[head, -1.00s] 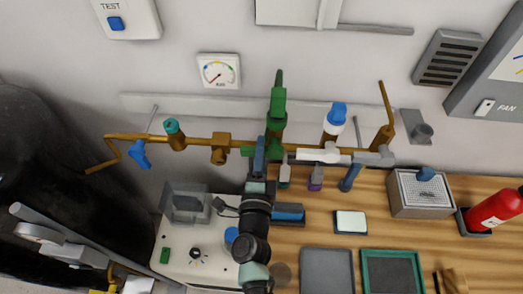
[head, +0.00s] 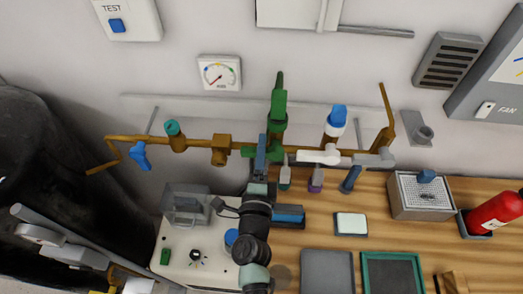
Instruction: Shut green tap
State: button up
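The green tap (head: 277,112) is mounted on the brass pipe along the back wall, with a green body and an upright green spout above it. A green part (head: 248,151) sticks out to the left at pipe height. My arm reaches up from the bottom of the picture, and my gripper (head: 261,150) is at the front of the green tap, seen from behind. It covers part of the tap's lower front. The fingertips are hidden or too small to tell whether they are open, shut or touching the tap's handle.
A white-and-blue tap (head: 335,122) with a white lever (head: 318,155) stands close on the right. A blue lever (head: 140,155) and a teal-topped fitting (head: 174,135) are on the left. Below are a white box with a knob (head: 195,253), a wooden bench (head: 375,215) and grey trays.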

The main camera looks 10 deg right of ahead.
jog(key=shift+s, duration=0.1)
jog(key=b+v, duration=0.2)
jog(key=v, duration=1)
jog(key=shift+s, duration=0.35)
jog(key=shift+a+r, duration=0.1)
jog(key=shift+a, duration=0.05)
